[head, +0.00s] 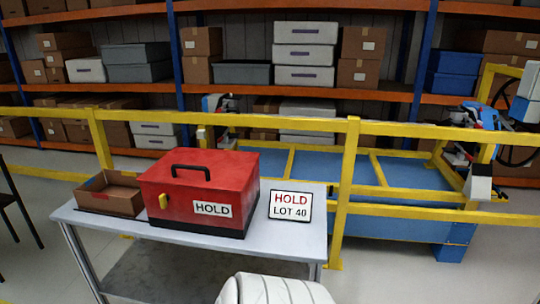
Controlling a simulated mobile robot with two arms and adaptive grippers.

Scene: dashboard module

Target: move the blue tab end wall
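A small open brown box (110,203) stands at the left end of the grey table (290,235). Neither of my grippers can be made out in the head view.
A "HOLD LOT 40" sign (290,206) stands right of the case. A yellow guard rail (345,190) runs behind the table. Beyond it are a blue platform (320,170), arm-like equipment (478,140) and loaded shelves. A white rounded part shows at the bottom edge. Floor at right is clear.

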